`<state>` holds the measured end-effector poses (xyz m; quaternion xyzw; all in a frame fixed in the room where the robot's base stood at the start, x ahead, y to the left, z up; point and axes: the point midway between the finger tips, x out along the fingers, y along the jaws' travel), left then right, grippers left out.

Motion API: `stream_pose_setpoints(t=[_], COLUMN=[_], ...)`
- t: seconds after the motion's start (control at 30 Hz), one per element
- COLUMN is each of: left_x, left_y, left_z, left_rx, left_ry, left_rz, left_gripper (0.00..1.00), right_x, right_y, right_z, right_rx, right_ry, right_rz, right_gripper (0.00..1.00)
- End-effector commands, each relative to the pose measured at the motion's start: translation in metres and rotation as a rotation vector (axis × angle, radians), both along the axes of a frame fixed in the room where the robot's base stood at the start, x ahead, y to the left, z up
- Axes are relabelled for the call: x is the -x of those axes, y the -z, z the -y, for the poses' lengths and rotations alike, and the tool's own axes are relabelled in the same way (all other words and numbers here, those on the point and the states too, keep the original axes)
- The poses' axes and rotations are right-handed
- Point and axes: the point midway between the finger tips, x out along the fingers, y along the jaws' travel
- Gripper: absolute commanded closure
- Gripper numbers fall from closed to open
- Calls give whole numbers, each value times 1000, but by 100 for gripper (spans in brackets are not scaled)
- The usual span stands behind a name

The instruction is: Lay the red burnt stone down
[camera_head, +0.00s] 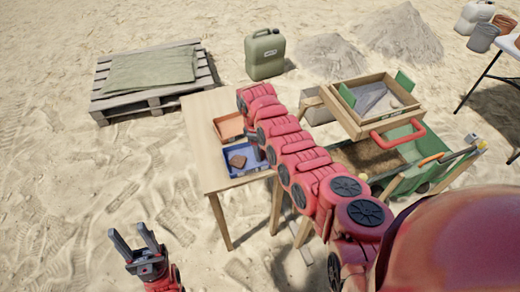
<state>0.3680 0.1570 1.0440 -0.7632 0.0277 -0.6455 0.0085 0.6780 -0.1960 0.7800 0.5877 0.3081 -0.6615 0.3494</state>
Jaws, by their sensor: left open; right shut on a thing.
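The red burnt stone (238,160) shows as a small reddish-brown block over the inside of the blue tray (256,171) on the wooden table. My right gripper (251,153) is at the right side of the blue tray, shut on the stone, with its fingers partly hidden by my red arm. I cannot tell whether the stone touches the tray floor. My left gripper (145,243) is open and empty, low over the sand at the lower left, away from the table.
An orange tray (228,126) lies just behind the blue one on the wooden table (205,160). A framed sieve box (360,120) stands to the right. A pallet with cloth (150,70) and a green jerrycan (265,55) are behind. The table's left side is bare.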

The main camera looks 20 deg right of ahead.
Motion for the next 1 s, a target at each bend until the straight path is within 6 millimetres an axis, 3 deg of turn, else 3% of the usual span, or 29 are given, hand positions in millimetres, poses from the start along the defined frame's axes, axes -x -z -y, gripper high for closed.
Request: stream_pose_setpoints(t=[0.03, 0.07, 0.13, 0.57, 1.0], left_x=[0, 0, 0, 0, 0], left_y=[2, 2, 1, 1, 13], left_z=[0, 0, 0, 0, 0], left_rx=[0, 0, 0, 0, 0], left_ry=[0, 0, 0, 0, 0], left_rz=[0, 0, 0, 0, 0], left_gripper=[50, 50, 50, 50, 50], right_x=[0, 0, 0, -1, -7], right_y=[3, 3, 2, -8, -100], right_z=[0, 0, 0, -1, -9], right_rx=[0, 0, 0, 0, -1], right_ry=[0, 0, 0, 0, 0], right_rz=[0, 0, 0, 0, 3], right_gripper=[100, 43, 32, 32, 32])
